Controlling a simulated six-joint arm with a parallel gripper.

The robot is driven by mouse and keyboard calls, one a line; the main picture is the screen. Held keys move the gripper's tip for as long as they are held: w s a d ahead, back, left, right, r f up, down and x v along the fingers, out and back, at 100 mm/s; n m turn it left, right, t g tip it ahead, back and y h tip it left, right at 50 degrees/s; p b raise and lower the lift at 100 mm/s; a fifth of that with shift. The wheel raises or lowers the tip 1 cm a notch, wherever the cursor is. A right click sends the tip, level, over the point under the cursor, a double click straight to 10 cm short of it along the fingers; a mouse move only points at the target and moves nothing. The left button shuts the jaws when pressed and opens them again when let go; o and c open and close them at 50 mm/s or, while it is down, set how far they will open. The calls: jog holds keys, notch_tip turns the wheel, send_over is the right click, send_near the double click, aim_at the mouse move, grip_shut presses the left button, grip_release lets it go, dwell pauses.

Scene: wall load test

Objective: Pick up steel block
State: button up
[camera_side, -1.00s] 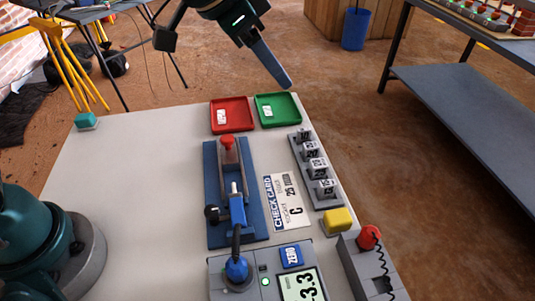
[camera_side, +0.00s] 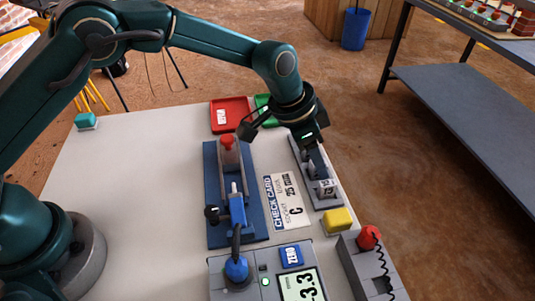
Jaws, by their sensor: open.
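A grey rack (camera_side: 331,202) near the right edge of the white table holds a row of small steel blocks with dark number labels. The nearest steel block (camera_side: 327,188) shows clearly, standing in the rack. The farther blocks are mostly hidden behind my gripper. My gripper (camera_side: 318,170) is open and points down over the rack, with its visible finger close to the blocks. I cannot tell whether it touches or straddles one.
A blue test fixture (camera_side: 213,165) with a red knob stands left of a check card (camera_side: 287,202). A red tray (camera_side: 229,115) and a partly hidden green tray (camera_side: 264,101) lie behind. A yellow block (camera_side: 337,220) and a display unit (camera_side: 300,285) stand in front.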

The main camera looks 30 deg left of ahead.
jog(key=shift+f, duration=0.15)
grip_shut()
jog(key=shift+w, duration=0.1)
